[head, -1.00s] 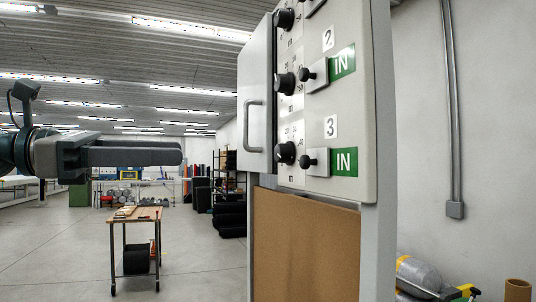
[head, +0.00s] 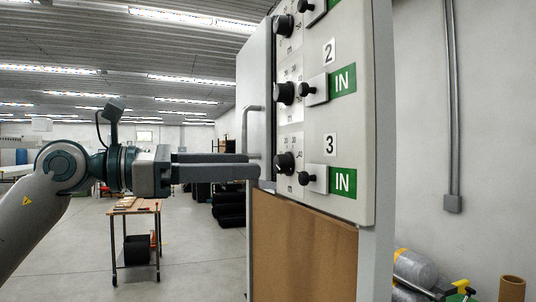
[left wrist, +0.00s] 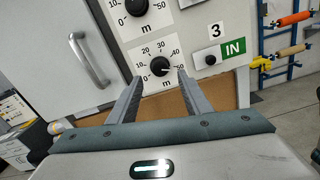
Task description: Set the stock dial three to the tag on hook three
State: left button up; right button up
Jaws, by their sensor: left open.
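Stock dial three is a black knob (head: 285,163) low on the grey panel, left of the number 3 plate (head: 331,146). It also shows in the left wrist view (left wrist: 159,66), on a white scale marked 0 to 50 m. A light pointer mark seems to lie on its lower right, near 50. My left gripper (head: 258,166) is open, its fingers pointing at the panel just left of the dial in the head view. In the left wrist view the fingertips (left wrist: 160,78) stand either side of the knob, slightly below it; contact cannot be told. No hook or tag is in view.
A small black knob (head: 305,178) and green IN sign (head: 343,181) sit right of the dial. Dial two (head: 284,93) is above. An open door with a handle (left wrist: 89,58) stands on the left. A brown board (head: 300,245) is below.

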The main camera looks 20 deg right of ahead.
aim_at(276, 164)
pick_arm(q)
jog(key=d+p, duration=0.2)
jog(key=d, duration=0.4)
jog(key=shift+w, duration=0.1)
jog(key=c, duration=1.1)
